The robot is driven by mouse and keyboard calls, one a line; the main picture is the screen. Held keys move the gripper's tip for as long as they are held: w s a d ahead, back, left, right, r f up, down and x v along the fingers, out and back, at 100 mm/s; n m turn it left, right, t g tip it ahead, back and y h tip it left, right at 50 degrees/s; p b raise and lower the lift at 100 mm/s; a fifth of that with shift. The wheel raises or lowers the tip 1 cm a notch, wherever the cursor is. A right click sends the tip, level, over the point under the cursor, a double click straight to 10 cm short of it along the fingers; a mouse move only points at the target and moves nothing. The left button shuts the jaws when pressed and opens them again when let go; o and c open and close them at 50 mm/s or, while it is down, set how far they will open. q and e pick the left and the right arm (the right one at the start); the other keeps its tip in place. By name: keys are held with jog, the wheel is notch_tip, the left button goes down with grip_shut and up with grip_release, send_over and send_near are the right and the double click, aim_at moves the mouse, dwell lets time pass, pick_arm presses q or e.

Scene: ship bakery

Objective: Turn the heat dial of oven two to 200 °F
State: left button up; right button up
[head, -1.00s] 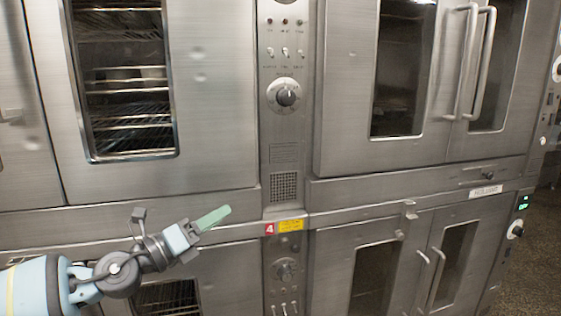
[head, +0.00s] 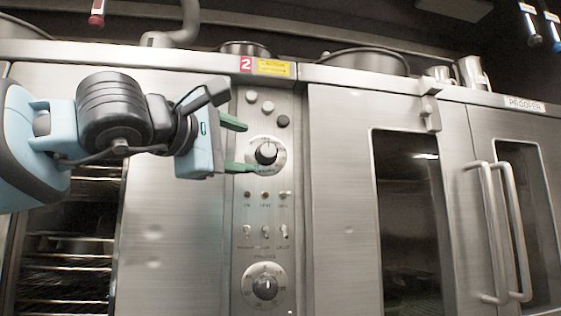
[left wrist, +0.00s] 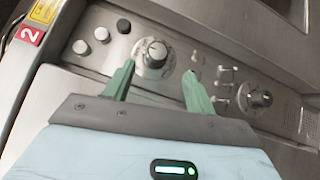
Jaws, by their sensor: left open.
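The oven two panel carries a red "2" label (head: 246,64), also in the left wrist view (left wrist: 30,34). Its upper round dial (head: 266,152) has a black knob on a pale scale plate; it also shows in the left wrist view (left wrist: 156,52). A similar lower dial (head: 264,288) sits beneath the switches. The scale figures are too small to read. My left gripper (head: 248,147) is open, its green fingers pointing at the panel just left of the upper dial. In the left wrist view its fingertips (left wrist: 160,68) stand apart, with the upper dial's knob seen between and beyond them. Contact cannot be told.
Several round buttons (head: 267,107) sit above the upper dial, and toggle switches (head: 265,231) between the dials. A glass-windowed oven door (head: 340,200) is at right, with a latch (head: 430,105) and long handles (head: 490,230). Pots (head: 350,60) stand on top.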

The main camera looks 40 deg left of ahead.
aim_at(265, 150)
pick_arm(q)
jog(key=shift+w+a+r+p, duration=0.1)
jog(key=shift+w+r+p, duration=0.1)
jog(key=shift+w, duration=0.95)
jog(key=shift+w+a+r+p, duration=0.1)
jog(key=shift+w+r+p, duration=0.1)
jog(key=shift+w, duration=0.9)
jog(key=shift+w+a+r+p, duration=0.1)
jog(key=shift+w+p, duration=0.1)
jog(key=shift+w, duration=0.95)
pick_arm(e)
jog(key=shift+s+r, duration=0.2)
jog(key=shift+s, duration=0.3)
jog(key=shift+s+r, duration=0.15)
jog(key=shift+s, duration=0.3)
pick_arm(q)
jog(key=shift+c, duration=0.5)
